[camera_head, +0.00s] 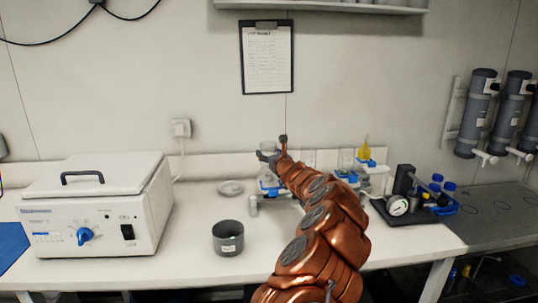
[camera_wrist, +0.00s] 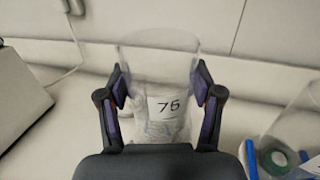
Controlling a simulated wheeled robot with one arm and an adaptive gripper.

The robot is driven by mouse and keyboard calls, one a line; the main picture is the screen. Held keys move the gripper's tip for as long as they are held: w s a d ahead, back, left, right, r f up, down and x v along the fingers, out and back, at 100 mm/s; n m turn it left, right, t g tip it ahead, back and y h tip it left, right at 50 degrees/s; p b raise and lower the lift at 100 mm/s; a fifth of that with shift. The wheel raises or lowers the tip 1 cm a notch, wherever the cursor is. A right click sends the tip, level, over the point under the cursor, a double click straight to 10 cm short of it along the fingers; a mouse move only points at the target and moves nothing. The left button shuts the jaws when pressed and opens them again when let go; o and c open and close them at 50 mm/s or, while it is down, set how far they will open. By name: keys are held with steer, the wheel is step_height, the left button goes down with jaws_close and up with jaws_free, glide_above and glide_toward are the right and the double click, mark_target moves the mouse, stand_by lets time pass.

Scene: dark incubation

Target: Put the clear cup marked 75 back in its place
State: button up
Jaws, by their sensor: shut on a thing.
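The clear cup marked 75 (camera_wrist: 158,58) stands upright between the two fingers of my gripper (camera_wrist: 160,90) in the wrist view. Its white label faces the camera. The fingers are shut on its sides. In the head view my gripper (camera_head: 272,156) is over the back of the white bench, and the cup (camera_head: 268,146) shows only as a small clear shape there, partly hidden by the gripper. I cannot tell how far its base is above the bench. No spot marked for the cup can be made out.
Another clear vessel (camera_wrist: 298,108) with blue parts is close on the right. A white box device (camera_head: 95,215) stands at left, a grey pot (camera_head: 228,240) in front, a small dish (camera_head: 231,188) behind. A gauge stand (camera_head: 397,207) is at right. Bench between device and pot is clear.

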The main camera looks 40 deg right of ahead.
steer(key=shift+f+b, duration=1.05)
steer(key=shift+f, duration=0.4)
steer(key=o, duration=1.3)
steer(key=shift+c, duration=0.2)
steer(key=shift+s, duration=0.1)
steer(key=shift+s+a+r, duration=0.1)
steer(key=shift+s, duration=0.7)
steer(key=shift+s+a, duration=0.35)
steer(key=shift+s, duration=0.15)
steer(key=shift+v, duration=0.8)
steer(key=v, duration=0.7)
steer(key=shift+s, duration=0.2)
steer(key=shift+a, duration=0.1)
